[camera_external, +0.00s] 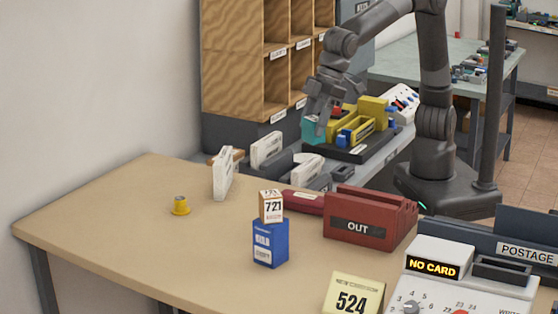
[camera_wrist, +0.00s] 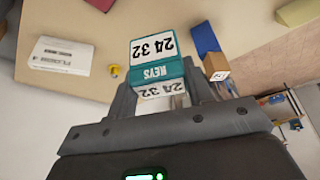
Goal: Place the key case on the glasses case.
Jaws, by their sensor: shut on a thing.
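The key case is a teal and white box with "KEYS" and "24 32" on it. My gripper (camera_wrist: 166,98) is shut on the key case (camera_wrist: 157,66), which fills the space between the fingers in the wrist view. In the external view my gripper (camera_external: 318,112) holds the teal key case (camera_external: 312,130) in front of the wooden shelves, beyond the table. A long dark red case (camera_external: 303,201), which looks like the glasses case, lies on the table left of the red OUT tray. A bit of red (camera_wrist: 100,4) at the wrist view's top edge may be it.
The OUT tray (camera_external: 360,222) stands right beside the red case. A blue box (camera_external: 270,244) with a small 721 box (camera_external: 271,206) on top stands in front of it. The table's left part is clear.

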